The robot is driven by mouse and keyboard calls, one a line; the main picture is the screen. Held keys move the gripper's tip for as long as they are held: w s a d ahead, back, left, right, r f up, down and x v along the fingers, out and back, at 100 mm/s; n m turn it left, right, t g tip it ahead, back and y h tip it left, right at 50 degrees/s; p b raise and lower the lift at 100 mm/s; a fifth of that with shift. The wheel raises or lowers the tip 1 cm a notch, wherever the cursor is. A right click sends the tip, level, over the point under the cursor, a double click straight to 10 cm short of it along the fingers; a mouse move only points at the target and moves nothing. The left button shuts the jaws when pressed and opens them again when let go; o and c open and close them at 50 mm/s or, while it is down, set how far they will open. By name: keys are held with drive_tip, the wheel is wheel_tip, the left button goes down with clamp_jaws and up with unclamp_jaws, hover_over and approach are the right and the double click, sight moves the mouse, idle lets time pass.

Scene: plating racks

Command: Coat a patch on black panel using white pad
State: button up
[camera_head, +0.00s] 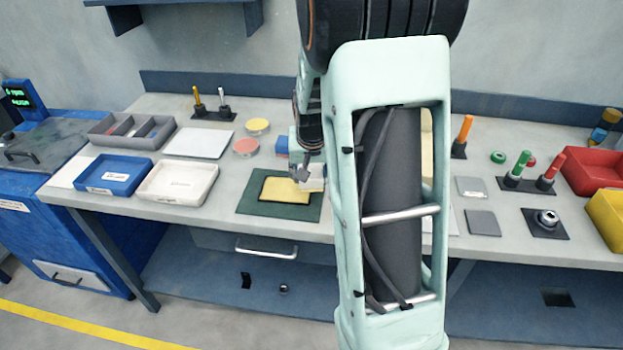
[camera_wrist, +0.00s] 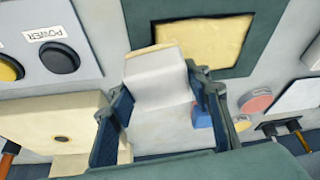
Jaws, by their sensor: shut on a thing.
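The panel (camera_head: 285,189) lies on a dark green mat (camera_head: 245,206); yellow covers nearly all its face, leaving a thin black rim. The panel also shows at the top of the wrist view (camera_wrist: 208,42). My gripper (camera_head: 308,172) is shut on the white pad (camera_head: 314,184), at the panel's right side. In the wrist view the pad (camera_wrist: 158,78) sits between the two blue fingers of my gripper (camera_wrist: 160,95), with a yellowish edge at its far end. I cannot tell whether the pad touches the panel.
A white tray (camera_head: 178,197) and a blue tray (camera_head: 112,189) stand left of the mat. Pink (camera_head: 246,147) and yellow (camera_head: 257,126) round discs lie behind. A box with a POWER label (camera_wrist: 50,48) is in the wrist view.

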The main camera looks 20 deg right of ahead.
drive_tip(key=shift+r+p, duration=1.15)
drive_tip(key=shift+r, duration=0.95)
